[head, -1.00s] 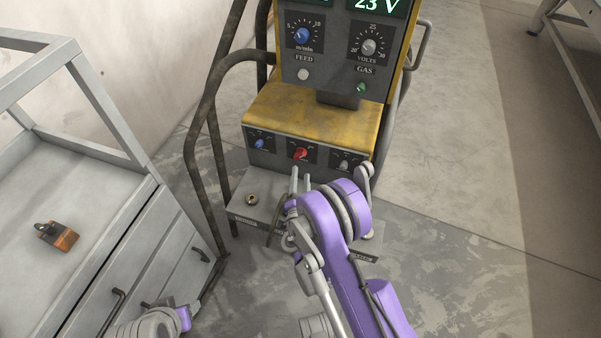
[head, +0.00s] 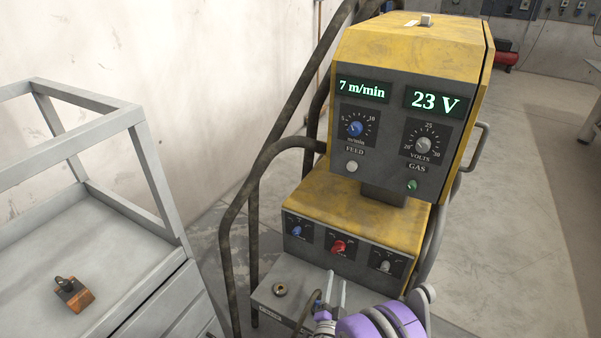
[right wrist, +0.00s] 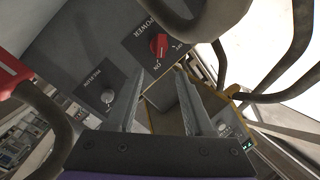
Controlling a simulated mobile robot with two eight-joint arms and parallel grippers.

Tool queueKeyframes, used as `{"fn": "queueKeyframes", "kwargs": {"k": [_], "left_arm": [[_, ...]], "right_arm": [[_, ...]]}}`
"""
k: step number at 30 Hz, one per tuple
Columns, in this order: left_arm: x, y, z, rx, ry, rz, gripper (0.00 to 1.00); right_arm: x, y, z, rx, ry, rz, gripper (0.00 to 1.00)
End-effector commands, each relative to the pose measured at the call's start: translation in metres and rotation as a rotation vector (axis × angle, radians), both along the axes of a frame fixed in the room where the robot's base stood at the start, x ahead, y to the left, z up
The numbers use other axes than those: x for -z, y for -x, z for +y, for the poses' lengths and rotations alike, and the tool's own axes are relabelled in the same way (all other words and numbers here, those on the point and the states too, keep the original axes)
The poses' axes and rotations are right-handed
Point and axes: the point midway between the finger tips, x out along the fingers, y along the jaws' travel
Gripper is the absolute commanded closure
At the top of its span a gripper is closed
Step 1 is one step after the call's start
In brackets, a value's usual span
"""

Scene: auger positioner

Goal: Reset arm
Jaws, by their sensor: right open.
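My right gripper (head: 337,288) is open and empty in the head view, at the bottom, in front of the lower front panel of the yellow and grey machine (head: 410,55). That panel carries a blue knob (head: 297,231), a red knob (head: 340,246) and a grey knob (head: 385,266). In the right wrist view the two fingers of the open gripper (right wrist: 159,78) stand apart with nothing between them. A red knob marked POWER (right wrist: 158,45) and a grey knob (right wrist: 108,97) show beyond them. My left gripper is out of view.
A grey cart (head: 120,250) stands at the left, with a small orange and dark object (head: 73,294) on its top. Dark bent rails (head: 228,250) run beside the machine. The floor to the right (head: 500,220) is clear.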

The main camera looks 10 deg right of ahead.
Motion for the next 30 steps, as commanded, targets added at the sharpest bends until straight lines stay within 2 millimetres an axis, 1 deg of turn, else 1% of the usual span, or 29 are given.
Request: {"fn": "queueKeyframes", "kwargs": {"k": [4, 8, 11, 14, 17, 18, 20, 22, 26, 27, 30], "left_arm": [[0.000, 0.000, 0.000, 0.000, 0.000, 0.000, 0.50], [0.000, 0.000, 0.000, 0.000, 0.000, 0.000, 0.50], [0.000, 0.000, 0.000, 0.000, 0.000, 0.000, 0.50], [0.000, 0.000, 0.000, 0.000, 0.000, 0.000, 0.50], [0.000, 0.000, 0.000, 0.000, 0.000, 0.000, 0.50], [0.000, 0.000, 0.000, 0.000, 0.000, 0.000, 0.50], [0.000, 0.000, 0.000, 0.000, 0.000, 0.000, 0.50], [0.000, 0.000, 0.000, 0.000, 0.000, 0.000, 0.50], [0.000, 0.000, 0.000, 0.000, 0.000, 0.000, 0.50], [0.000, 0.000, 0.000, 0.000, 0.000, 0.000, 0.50], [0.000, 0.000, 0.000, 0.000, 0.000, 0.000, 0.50]], "right_arm": [[-0.006, 0.001, -0.007, 0.022, 0.017, 0.030, 0.48], [-0.021, 0.007, -0.030, 0.089, 0.075, 0.143, 0.48], [-0.034, 0.020, -0.051, 0.139, 0.134, 0.288, 0.48], [-0.043, 0.039, -0.068, 0.160, 0.192, 0.453, 0.48], [-0.048, 0.064, -0.079, 0.145, 0.239, 0.623, 0.48], [-0.050, 0.075, -0.081, 0.129, 0.257, 0.691, 0.48], [-0.052, 0.093, -0.083, 0.094, 0.281, 0.791, 0.48], [-0.053, 0.115, -0.083, 0.034, 0.307, 0.902, 0.48], [-0.053, 0.160, -0.073, -0.125, 0.350, 1.079, 0.48], [-0.053, 0.173, -0.068, -0.183, 0.362, 1.124, 0.48], [-0.053, 0.204, -0.054, -0.331, 0.390, 1.202, 0.48]]}}
